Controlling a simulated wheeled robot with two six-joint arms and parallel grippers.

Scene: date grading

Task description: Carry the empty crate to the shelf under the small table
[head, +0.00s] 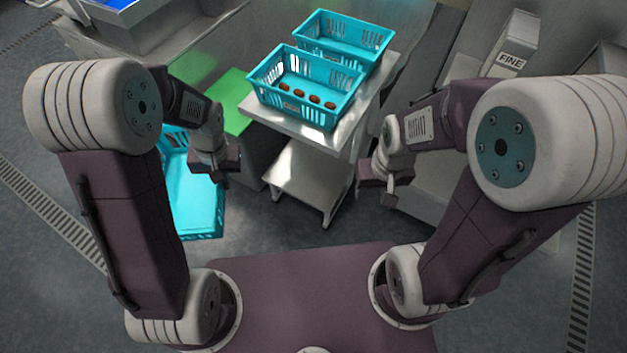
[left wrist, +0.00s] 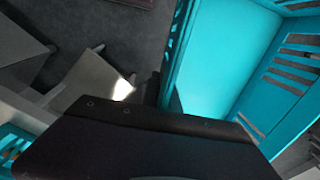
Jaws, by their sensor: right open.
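The empty crate (head: 200,199) is turquoise with slotted walls and stands left of the small table, partly hidden behind my left arm. In the left wrist view its bare inside (left wrist: 215,60) fills the upper right. My left gripper (head: 224,178) is at the crate's right rim and appears shut on it; its fingertips are mostly hidden. I cannot tell whether the crate is clear of the floor. The small table (head: 341,131) has a pale lower shelf (head: 308,178), bare where visible. My right gripper (head: 388,198) is open and empty, right of the table.
On the tabletop, a front turquoise crate (head: 264,96) holds several brown dates; another crate (head: 302,39) stands behind it. A green surface (head: 232,90) lies left of the table. A bin labelled FINE (head: 512,61) stands at right. Floor in front of the shelf is clear.

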